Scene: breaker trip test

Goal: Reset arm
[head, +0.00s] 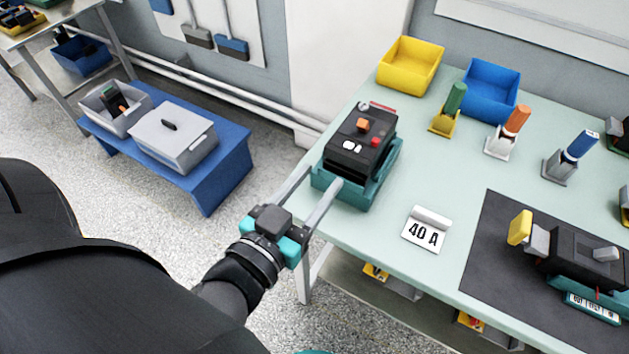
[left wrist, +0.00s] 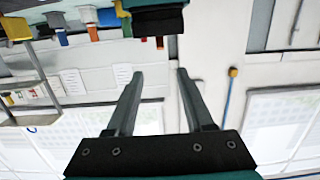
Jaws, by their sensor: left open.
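A black device (head: 358,142) with an orange lever, a red button and white round parts sits in a teal cradle (head: 383,185) at the table's near left corner in the head view. My left gripper (head: 323,176) is open and empty, its two fingers pointing at the cradle's near side. In the head view one fingertip overlaps the cradle; I cannot tell whether it touches. In the left wrist view the open fingers (left wrist: 158,74) have nothing between them, and a dark block with a teal edge (left wrist: 158,18) shows at the top. My right gripper is not in view.
On the table (head: 388,232) are a yellow bin (head: 411,64), a blue bin (head: 490,88), several coloured handles on stands, a "40 A" card (head: 424,236) and another black device (head: 588,254) on a dark mat (head: 490,240). A blue bench (head: 232,165) with grey boxes stands left.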

